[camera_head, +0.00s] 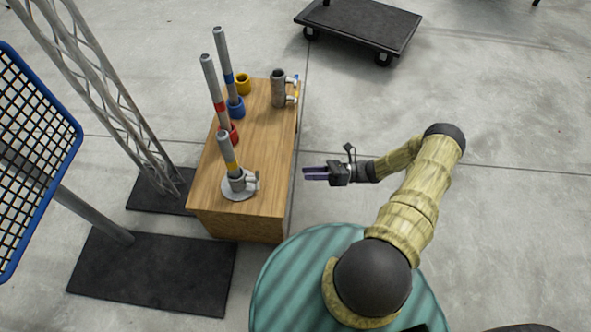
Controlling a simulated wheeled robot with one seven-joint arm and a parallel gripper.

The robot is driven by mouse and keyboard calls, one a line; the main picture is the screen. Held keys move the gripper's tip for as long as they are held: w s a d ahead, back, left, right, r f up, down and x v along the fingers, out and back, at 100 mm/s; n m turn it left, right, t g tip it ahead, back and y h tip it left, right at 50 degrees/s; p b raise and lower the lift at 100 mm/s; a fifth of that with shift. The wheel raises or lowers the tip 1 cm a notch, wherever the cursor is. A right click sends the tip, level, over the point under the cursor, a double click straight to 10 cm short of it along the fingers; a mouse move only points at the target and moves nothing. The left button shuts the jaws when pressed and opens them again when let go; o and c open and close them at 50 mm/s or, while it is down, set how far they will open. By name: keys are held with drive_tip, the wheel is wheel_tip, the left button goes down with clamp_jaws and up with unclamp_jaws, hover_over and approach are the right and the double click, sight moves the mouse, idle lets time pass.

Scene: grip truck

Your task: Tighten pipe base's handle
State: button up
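The pipe base (237,190) is a grey round flange with a short socket at the near end of the wooden box. A grey pipe with a yellow band (227,152) stands in it, leaning slightly left. The handle (253,181) is a small grey piece on the right side of the socket. My gripper (304,173) is to the right of the box, apart from the handle, with its purple fingers pointing left. The fingers look close together; their gap is too small to judge.
On the wooden box (264,152) stand pipes with red (219,106) and blue bands, a yellow ring (243,83), and a grey socket with side handles (278,88). A truss and black base plates (153,272) are left. A black cart (362,22) is behind. Floor right is clear.

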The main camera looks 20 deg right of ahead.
drive_tip(key=a+r+n+g+h+p, duration=0.3)
drive_tip(key=a+n, duration=0.1)
drive_tip(key=n, duration=0.2)
drive_tip(key=n+g+h+p, duration=0.3)
drive_tip(key=n+h+p, duration=0.45)
drive_tip(key=n, duration=0.75)
approach(257, 172)
drive_tip(key=s+d+r+h+b, duration=0.1)
drive_tip(key=s+r+h, duration=0.1)
drive_tip(key=s+r, duration=0.1)
wheel_tip(257, 172, up, 7)
drive_tip(key=w+a+n+t+h+p, duration=0.1)
drive_tip(key=a+n+t+h+p, duration=0.1)
drive_tip(key=n, duration=0.5)
drive_tip(key=shift+w+n+h, duration=0.3)
drive_tip(key=shift+w+h, duration=0.05)
drive_tip(key=shift+h, duration=0.1)
drive_tip(key=b+x, duration=0.4)
drive_tip(key=x, duration=1.3)
drive_tip(key=shift+f+b, duration=0.1)
drive_tip(key=shift+b, duration=0.25)
